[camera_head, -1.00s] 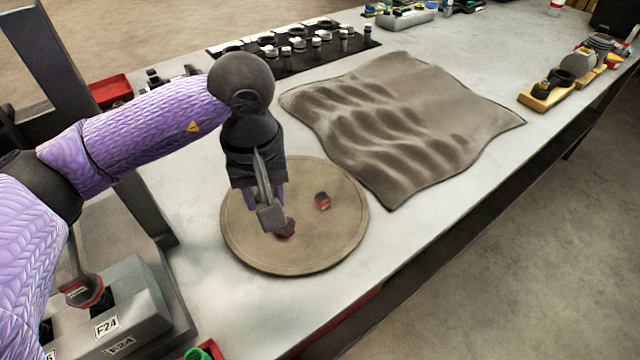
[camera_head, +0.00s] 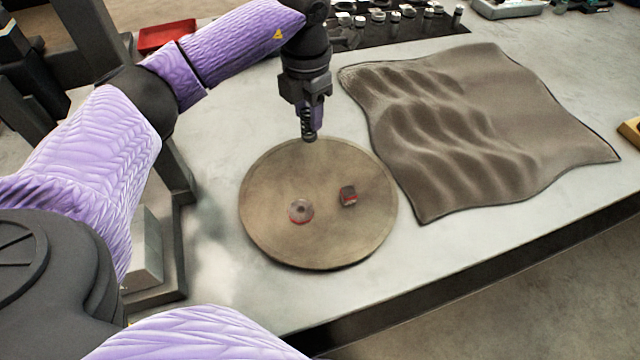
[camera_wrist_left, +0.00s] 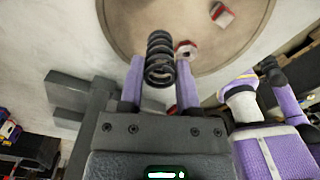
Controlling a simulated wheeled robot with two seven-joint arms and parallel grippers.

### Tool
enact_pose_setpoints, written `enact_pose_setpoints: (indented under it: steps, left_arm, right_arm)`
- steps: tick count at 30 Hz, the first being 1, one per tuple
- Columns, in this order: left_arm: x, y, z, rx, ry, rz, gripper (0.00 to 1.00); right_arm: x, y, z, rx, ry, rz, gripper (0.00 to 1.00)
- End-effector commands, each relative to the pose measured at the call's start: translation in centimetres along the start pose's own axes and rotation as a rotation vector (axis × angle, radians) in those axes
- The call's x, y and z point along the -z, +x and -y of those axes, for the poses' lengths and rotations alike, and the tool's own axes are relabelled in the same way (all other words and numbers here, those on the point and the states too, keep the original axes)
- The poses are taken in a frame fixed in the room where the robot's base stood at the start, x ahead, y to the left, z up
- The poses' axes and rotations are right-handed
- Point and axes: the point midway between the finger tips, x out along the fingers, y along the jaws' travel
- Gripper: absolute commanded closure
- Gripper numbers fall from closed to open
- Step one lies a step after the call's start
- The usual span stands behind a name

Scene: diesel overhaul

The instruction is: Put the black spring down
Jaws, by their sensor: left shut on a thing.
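My left gripper (camera_head: 307,110) is shut on the black spring (camera_head: 308,123), over the far edge of the round tan board. In the left wrist view the spring (camera_wrist_left: 160,58) sits between the two fingertips (camera_wrist_left: 158,72), its coils in sight. The head view shows the spring small, just above the board's rim; I cannot tell whether it touches anything. My right gripper is not in view.
The round tan board (camera_head: 275,240) holds a round red-and-grey part (camera_head: 300,211) and a small dark red-edged block (camera_head: 348,196). A crumpled brown cloth (camera_head: 480,130) lies to the right. A black mat (camera_head: 350,42) with several metal parts lies behind. A red tray (camera_head: 166,36) stands at the back left.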

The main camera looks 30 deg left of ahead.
Motion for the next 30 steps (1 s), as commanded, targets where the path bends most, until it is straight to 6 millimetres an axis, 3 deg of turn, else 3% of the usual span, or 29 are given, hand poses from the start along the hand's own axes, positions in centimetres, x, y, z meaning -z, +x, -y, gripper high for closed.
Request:
enact_pose_setpoints:
  steps: [3, 13, 24, 25, 29, 30]
  left_arm:
    - [0.1, 3.4, 0.0, 0.002, -0.023, -0.007, 1.00]
    - [0.1, 9.1, 0.0, 0.002, -0.018, -0.006, 1.00]
    - [0.1, 9.9, 0.0, 0.000, -0.016, -0.002, 1.00]
    - [0.1, 9.8, 0.0, 0.000, -0.016, -0.002, 0.52]
    - [0.1, 9.8, 0.0, 0.000, -0.016, -0.002, 0.24]
    - [0.1, 9.7, 0.0, 0.000, -0.016, -0.002, 0.23]
  right_arm:
    - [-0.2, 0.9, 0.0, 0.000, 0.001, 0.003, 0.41]
    - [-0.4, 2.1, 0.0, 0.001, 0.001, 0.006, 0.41]
    - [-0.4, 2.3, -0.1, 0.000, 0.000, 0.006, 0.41]
    - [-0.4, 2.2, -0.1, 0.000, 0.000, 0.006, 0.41]
    - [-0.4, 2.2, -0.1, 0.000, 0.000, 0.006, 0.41]
    - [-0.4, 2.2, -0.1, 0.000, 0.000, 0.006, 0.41]
